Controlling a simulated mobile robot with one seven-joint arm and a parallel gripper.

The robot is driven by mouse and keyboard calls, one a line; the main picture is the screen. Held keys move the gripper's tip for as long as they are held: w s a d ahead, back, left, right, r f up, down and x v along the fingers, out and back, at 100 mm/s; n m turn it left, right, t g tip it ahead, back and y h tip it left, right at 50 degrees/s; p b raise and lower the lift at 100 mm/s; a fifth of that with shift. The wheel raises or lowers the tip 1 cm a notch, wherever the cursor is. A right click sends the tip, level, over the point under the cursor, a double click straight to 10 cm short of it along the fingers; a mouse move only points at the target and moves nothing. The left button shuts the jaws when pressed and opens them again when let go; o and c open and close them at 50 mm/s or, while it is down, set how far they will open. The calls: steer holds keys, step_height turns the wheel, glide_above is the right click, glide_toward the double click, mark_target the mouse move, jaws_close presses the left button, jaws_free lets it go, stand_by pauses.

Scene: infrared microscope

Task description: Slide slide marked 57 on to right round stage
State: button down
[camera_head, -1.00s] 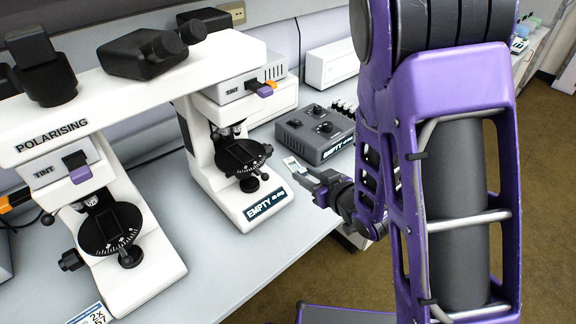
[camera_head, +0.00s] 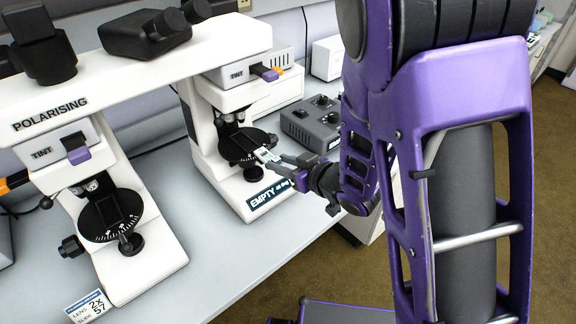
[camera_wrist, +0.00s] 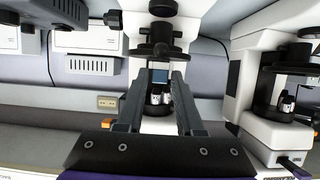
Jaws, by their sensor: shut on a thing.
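My gripper (camera_head: 276,160) is shut on a small pale glass slide (camera_head: 267,154), held out ahead of the fingertips. The slide's marking is too small to read. In the wrist view the slide (camera_wrist: 160,76) shows between the tips of my gripper (camera_wrist: 155,82). The right round stage (camera_head: 240,147) is a black disc under the right microscope's lenses. The slide is at the stage's right front edge in the head view, overlapping it; I cannot tell whether they touch. In the wrist view, which looks upside down, the dark stage (camera_wrist: 160,49) lies just beyond the slide.
The left round stage (camera_head: 110,215) shows no slide. A card (camera_head: 88,307) reading lens 2x, slide 57 lies front left. An EMPTY label (camera_head: 268,195) is on the right microscope's base. A grey control box (camera_head: 312,125) stands behind my gripper.

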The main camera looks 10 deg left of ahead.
mark_target(255, 145)
steer(key=shift+w+a+p, duration=0.3)
steer(key=shift+w+a, duration=1.45)
steer(key=shift+a, duration=0.25)
steer(key=shift+w+a+p, duration=0.3)
steer(key=shift+w+a, duration=1.4)
steer(key=shift+a, duration=0.3)
steer(key=shift+w+a+f, duration=0.1)
steer(key=shift+f, duration=0.1)
steer(key=shift+f+b, duration=0.2)
steer(key=shift+b, duration=0.3)
steer(key=shift+f+b, duration=0.25)
steer(key=shift+b, duration=0.2)
steer(key=shift+c, duration=2.3)
jaws_free()
steer(key=shift+o, duration=0.2)
steer(key=o, duration=0.4)
steer(key=shift+c, duration=0.2)
